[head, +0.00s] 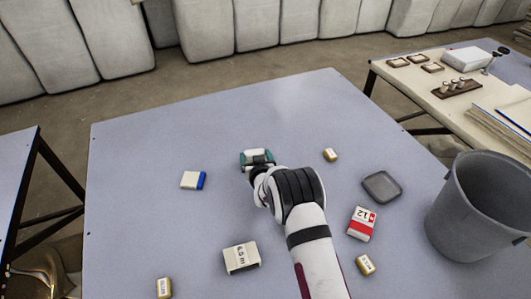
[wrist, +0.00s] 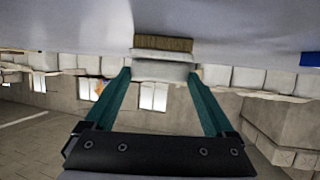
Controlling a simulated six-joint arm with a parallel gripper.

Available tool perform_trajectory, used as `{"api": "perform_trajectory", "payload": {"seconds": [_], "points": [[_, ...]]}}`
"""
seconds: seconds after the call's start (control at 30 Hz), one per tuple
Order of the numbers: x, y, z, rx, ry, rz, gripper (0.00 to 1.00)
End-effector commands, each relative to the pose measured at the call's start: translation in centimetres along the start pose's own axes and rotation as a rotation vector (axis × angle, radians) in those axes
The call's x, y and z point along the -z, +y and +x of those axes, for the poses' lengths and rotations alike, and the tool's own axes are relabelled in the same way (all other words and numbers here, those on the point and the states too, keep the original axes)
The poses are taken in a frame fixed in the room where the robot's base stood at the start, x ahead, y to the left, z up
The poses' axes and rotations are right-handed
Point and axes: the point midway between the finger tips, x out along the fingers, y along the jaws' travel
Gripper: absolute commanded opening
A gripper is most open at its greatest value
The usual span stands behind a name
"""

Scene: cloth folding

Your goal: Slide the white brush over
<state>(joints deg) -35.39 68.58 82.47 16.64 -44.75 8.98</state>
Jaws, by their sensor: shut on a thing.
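The white brush (head: 257,154) is near the middle of the blue-grey table (head: 130,220), between the teal fingers of my gripper (head: 257,159). In the wrist view the brush (wrist: 163,70) shows a white body and a brown strip, likely bristles, against the table surface. The two teal fingers (wrist: 163,84) stand on either side of the white body and are shut on it. In the head view my wrist and arm hide the table just behind the gripper. I cannot tell whether the brush presses on the table or just clears it.
A white and blue block (head: 190,180) lies left of the gripper. A grey dish (head: 382,187), a red and white box (head: 361,224) and small tan blocks (head: 331,155) lie to the right. A pale box (head: 241,258) sits nearer. A grey bin (head: 450,215) stands at right. The far table area is clear.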

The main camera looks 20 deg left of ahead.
Motion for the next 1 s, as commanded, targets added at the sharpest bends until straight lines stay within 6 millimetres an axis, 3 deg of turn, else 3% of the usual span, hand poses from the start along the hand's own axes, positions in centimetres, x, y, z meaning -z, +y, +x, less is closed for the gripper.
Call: {"api": "perform_trajectory", "payload": {"seconds": [0.6,1.0], "points": [[-0.6,-7.0,-1.5,0.001,0.001,0.000,0.33],[-0.7,-8.1,-1.7,0.000,0.001,0.000,0.33]]}}
